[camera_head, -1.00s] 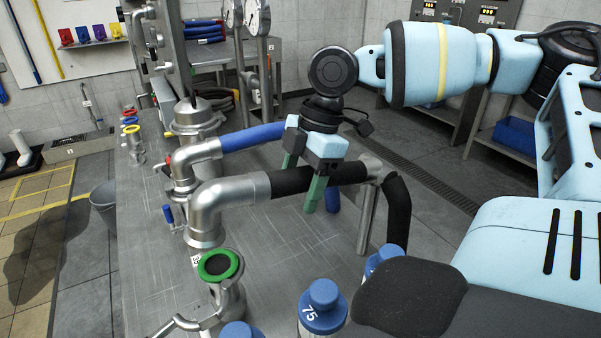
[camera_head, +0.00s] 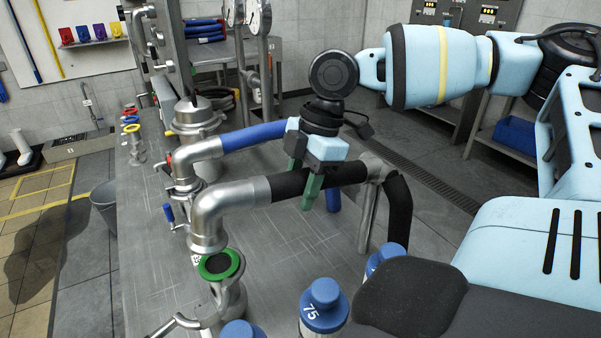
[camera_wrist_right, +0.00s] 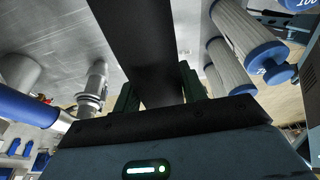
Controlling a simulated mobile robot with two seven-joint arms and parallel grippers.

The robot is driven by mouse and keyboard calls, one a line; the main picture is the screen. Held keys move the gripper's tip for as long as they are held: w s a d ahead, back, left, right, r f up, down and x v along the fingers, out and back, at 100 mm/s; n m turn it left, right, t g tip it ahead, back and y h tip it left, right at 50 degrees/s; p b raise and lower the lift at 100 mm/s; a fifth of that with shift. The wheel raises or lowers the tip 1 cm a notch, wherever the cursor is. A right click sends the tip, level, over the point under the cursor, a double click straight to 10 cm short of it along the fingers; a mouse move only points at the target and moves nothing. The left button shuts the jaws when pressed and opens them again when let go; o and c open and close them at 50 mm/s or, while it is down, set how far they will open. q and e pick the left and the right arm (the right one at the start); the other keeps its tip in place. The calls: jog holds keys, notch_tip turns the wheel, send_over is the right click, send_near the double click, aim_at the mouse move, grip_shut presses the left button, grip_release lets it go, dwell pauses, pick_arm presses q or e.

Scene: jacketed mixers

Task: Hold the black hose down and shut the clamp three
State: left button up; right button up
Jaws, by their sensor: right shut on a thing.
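My right gripper (camera_head: 305,180) is shut on the black hose (camera_head: 347,173); in the wrist view the hose (camera_wrist_right: 140,45) passes between its fingers. The hose's steel elbow end (camera_head: 214,211) points down above the port with a green gasket (camera_head: 220,264). The elbow's lower rim overlaps the back of the gasket in the picture; I cannot tell whether they touch. An open-looking clamp with a lever (camera_head: 177,324) hangs at this port, at the bottom of the head view. The tag beside the port is too small to read. My left gripper is not in view.
A blue hose (camera_head: 252,136) with its own steel elbow runs just behind the black one. Ports with yellow and red rings (camera_head: 131,128) line the table's far left. The steel table's middle (camera_head: 285,240) is clear.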

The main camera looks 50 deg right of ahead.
jog(key=shift+f, duration=0.9)
jog(key=shift+f+b, duration=0.3)
jog(key=shift+f, duration=0.2)
